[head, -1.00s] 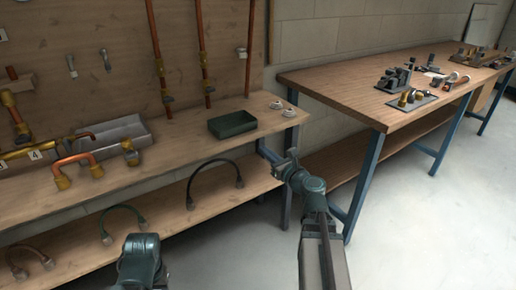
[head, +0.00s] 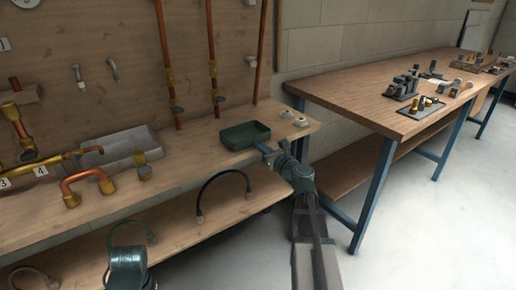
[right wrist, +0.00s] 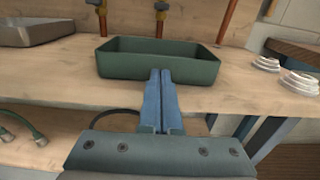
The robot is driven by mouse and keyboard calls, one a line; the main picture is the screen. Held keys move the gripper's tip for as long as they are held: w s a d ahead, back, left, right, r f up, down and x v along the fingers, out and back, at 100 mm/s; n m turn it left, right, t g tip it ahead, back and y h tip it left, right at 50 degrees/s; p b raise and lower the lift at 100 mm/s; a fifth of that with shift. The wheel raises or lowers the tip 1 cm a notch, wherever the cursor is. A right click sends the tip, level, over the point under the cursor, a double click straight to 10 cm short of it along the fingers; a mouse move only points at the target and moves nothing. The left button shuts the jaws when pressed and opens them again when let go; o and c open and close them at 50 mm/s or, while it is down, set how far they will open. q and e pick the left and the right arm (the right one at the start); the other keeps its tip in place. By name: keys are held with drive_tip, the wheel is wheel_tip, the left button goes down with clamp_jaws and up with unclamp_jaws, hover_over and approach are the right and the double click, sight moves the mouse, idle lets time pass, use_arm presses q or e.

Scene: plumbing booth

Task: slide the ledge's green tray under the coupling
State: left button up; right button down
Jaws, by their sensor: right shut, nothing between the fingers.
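The green tray (head: 245,134) sits on the wooden ledge (head: 205,150), near its right end; it also shows in the right wrist view (right wrist: 160,67) and looks empty. My right gripper (head: 268,149) is shut and empty, at the tray's front wall. Brass fittings sit on two upright copper pipes behind the ledge, one on the left pipe (head: 176,104) and one on the right pipe (head: 217,97). Which is the coupling is unclear. My left gripper is out of view.
A grey tray (head: 120,146) and a brass-ended copper bend (head: 86,184) lie to the left on the ledge. White rings (head: 300,122) sit right of the green tray. The ledge is clear between the two trays. A workbench (head: 380,95) stands at the right.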

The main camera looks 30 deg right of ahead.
sight(248, 137)
drive_tip(key=w, duration=0.7)
drive_tip(key=shift+a, duration=0.3)
drive_tip(key=shift+s, duration=0.15)
